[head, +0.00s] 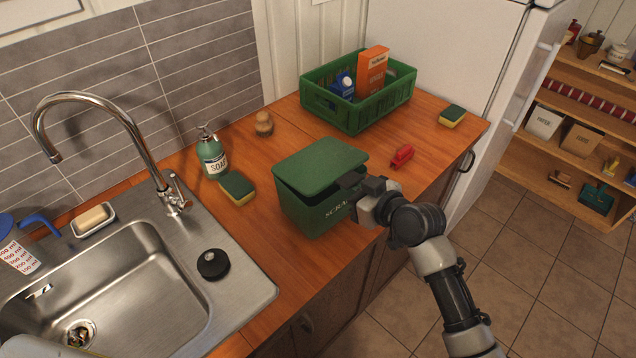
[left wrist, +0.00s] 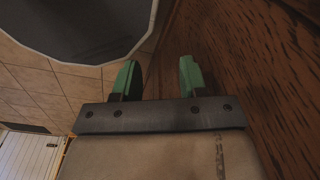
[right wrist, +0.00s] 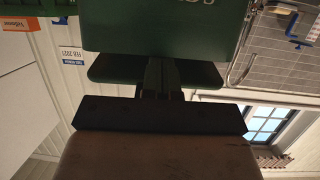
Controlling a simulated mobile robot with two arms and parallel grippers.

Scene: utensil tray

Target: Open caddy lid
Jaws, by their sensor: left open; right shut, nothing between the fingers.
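The green scrap caddy (head: 308,208) stands on the wooden counter between the sink and the green crate. Its green lid (head: 320,163) is slightly raised, with a dark gap showing under its near edge. My right gripper (head: 352,182) is shut with nothing between its fingers, at the lid's right front edge. In the right wrist view the caddy's body (right wrist: 165,28) and the lid's edge (right wrist: 110,70) lie right at the fingers (right wrist: 160,75); whether they touch is hard to tell. My left gripper (left wrist: 157,78) is open and empty beside a wooden surface; it is outside the head view.
A sponge (head: 237,188) and soap bottle (head: 211,155) stand left of the caddy. A red clip-like item (head: 401,156) lies to its right. The green crate (head: 345,116) stands behind. The sink (head: 120,285) is at left, with a black plug (head: 213,263) on its edge.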

